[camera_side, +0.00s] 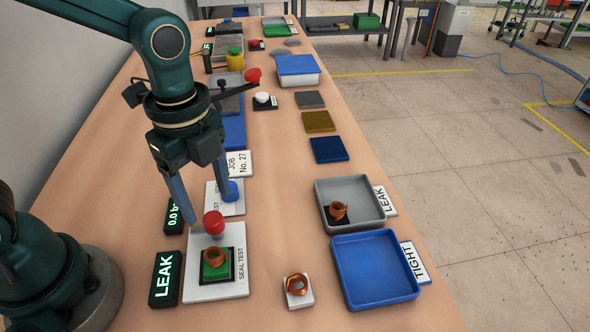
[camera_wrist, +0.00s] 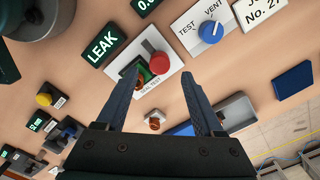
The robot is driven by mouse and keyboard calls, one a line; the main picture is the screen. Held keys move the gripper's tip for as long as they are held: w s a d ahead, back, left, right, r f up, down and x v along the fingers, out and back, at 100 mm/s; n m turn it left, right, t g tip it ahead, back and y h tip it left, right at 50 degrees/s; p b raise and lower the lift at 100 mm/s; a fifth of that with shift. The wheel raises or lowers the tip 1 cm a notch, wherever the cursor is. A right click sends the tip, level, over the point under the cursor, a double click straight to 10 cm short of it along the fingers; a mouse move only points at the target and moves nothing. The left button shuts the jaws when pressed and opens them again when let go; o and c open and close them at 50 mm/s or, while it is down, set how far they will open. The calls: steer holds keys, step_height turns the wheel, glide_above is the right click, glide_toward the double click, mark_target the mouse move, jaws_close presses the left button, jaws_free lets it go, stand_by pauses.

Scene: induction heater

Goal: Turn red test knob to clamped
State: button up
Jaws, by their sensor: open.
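The red test knob (camera_side: 213,222) stands upright on the white SEAL TEST plate (camera_side: 236,287). It also shows in the wrist view (camera_wrist: 158,63), between the two fingers in the picture. A copper ring (camera_side: 215,257) sits on the green pad in front of the knob. The dark display beside it (camera_side: 165,279) reads LEAK. My gripper (camera_side: 208,208) is open and empty, its fingertips close to the red knob and apart from each other. Contact with the knob cannot be told. The word on the knob's setting is not readable.
A blue TEST/VENT knob (camera_wrist: 211,32) stands just behind the red one. A second copper ring (camera_side: 297,285) is on a small white stand to the right. A grey LEAK tray (camera_side: 365,188) holds another ring; the blue TIGHT tray (camera_side: 373,270) is empty.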

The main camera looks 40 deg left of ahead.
mark_target(212, 218)
steer(key=shift+f, duration=2.1)
jaws_close()
